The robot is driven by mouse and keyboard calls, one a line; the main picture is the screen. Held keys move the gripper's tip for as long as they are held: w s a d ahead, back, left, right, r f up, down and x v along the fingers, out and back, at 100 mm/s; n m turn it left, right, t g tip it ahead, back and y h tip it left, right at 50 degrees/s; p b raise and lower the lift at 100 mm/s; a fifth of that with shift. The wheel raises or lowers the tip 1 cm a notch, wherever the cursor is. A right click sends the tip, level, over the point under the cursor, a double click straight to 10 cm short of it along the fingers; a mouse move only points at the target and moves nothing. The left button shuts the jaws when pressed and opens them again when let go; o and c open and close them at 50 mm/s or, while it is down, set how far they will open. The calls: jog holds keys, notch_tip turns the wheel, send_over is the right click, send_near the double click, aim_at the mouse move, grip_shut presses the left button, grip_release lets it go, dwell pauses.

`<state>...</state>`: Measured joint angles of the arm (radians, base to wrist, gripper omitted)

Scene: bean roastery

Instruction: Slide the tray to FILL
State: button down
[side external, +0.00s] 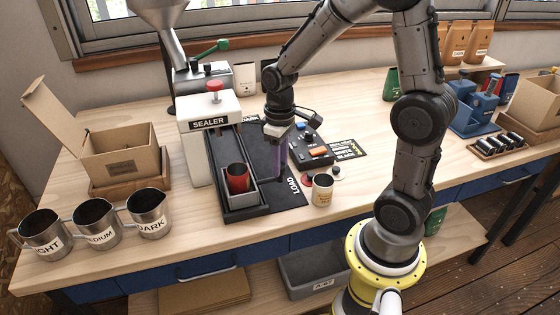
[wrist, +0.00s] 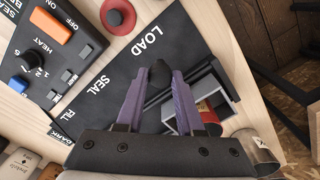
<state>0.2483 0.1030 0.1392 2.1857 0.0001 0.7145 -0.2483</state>
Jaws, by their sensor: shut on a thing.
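The tray (wrist: 181,122) and part of the red cup (wrist: 212,112) also show in the wrist view, partly behind a finger. My gripper (side external: 278,172), with purple fingers, points down beside the rail, to the right of the tray. In the wrist view, my gripper (wrist: 158,76) is shut on a black knob (wrist: 158,74). The black mat (wrist: 112,75) carries the words LOAD, SEAL and FILL; LOAD is nearest the tray.
A white sealer (side external: 208,140) stands left of the rail, with a hopper (side external: 160,22) behind it. A control box (side external: 308,146) and a cream cup (side external: 322,190) are close on the right. Steel jugs (side external: 95,222) and an open carton (side external: 118,150) stand left.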

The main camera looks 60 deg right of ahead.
jog(key=w+d, duration=1.8)
jog(key=shift+w+d, duration=0.35)
jog(key=shift+d, duration=0.05)
jog(key=shift+r, duration=0.1)
jog(key=c, duration=0.8)
grip_release()
jog(key=shift+d, duration=0.1)
jog(key=shift+o, duration=1.4)
notch_tip(320, 180, up, 14)
